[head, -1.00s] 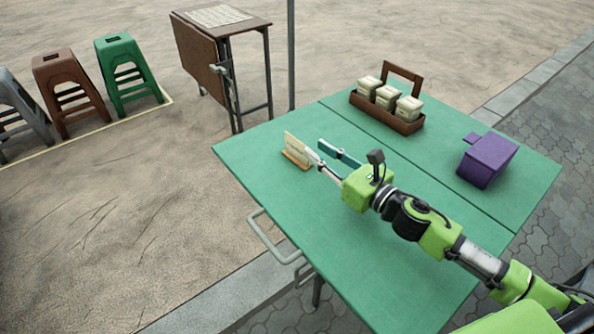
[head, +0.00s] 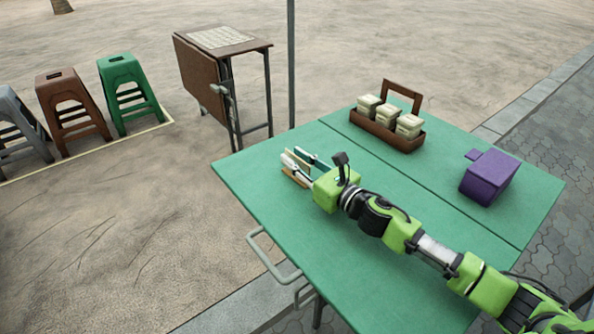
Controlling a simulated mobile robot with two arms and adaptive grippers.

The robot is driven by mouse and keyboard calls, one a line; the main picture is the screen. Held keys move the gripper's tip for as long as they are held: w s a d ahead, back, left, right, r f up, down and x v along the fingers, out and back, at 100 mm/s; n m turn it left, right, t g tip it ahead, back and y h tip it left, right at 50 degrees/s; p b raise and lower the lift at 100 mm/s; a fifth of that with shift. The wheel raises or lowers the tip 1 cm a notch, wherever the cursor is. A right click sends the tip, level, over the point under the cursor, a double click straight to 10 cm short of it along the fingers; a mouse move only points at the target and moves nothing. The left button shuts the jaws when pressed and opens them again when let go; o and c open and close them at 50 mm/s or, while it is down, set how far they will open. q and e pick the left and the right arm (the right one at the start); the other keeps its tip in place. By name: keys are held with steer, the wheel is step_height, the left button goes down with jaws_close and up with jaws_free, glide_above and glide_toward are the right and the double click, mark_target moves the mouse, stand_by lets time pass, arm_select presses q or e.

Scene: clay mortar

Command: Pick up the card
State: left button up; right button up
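The cream card (head: 299,156) stands upright in a small wooden holder (head: 293,180) near the left edge of the green table. My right gripper (head: 301,158) is at the card, its fingers reaching toward it from the right. The fingers look spread apart, one on the near side and one on the far side of the card. The gripper hides much of the card and holder, so I cannot tell whether a finger touches the card. My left gripper is not in view.
The green table (head: 400,265) is mostly clear. A brown wooden caddy (head: 392,135) with several cream containers stands at the back, and a purple box (head: 490,177) stands at the right. A thin pole (head: 291,60) rises behind the table.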

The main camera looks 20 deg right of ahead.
steer(key=x, duration=0.5)
steer(key=shift+d+r, duration=0.1)
steer(key=shift+r, duration=0.15)
jaws_close()
